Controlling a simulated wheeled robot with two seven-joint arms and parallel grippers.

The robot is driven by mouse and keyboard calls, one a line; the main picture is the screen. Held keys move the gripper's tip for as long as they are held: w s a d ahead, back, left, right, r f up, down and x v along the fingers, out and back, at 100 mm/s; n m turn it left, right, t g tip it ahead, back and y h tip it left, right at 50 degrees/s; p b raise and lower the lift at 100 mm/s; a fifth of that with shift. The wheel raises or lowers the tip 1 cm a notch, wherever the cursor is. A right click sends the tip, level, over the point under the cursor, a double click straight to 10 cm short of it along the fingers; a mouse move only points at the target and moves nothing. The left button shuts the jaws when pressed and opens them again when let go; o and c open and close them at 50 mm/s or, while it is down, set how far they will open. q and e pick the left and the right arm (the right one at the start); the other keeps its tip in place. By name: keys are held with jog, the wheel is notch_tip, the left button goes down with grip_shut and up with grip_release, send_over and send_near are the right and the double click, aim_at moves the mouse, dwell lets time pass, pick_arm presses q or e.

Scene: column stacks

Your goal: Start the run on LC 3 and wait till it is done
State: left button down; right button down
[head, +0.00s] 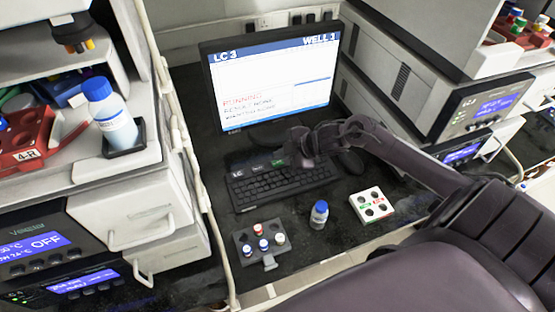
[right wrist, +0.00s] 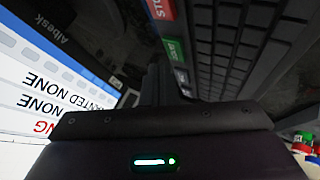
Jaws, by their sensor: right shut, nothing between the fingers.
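The monitor (head: 270,75) is headed LC 3 and WELL 1, with red text reading RUNNING and smaller lines below it. In the right wrist view the screen (right wrist: 40,85) shows two lines ending in NONE. The keyboard (head: 262,190) lies in front of the monitor, with a green key (right wrist: 175,50) and a red STOP key (right wrist: 160,9) along its edge. My right gripper (head: 290,158) is shut and empty, its tips by the keyboard's back edge near the green key. I cannot tell if they touch it. My left gripper is out of view.
A small rack with vials (head: 243,252), a blue-capped vial (head: 319,215) and a white block with wells (head: 385,209) stand in front of the keyboard. Instrument stacks flank the bench; a blue-capped bottle (head: 110,117) and a red rack (head: 28,140) sit on the left one.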

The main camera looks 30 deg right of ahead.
aim_at(281, 164)
notch_tip(281, 164, up, 5)
jog(key=p, duration=0.5)
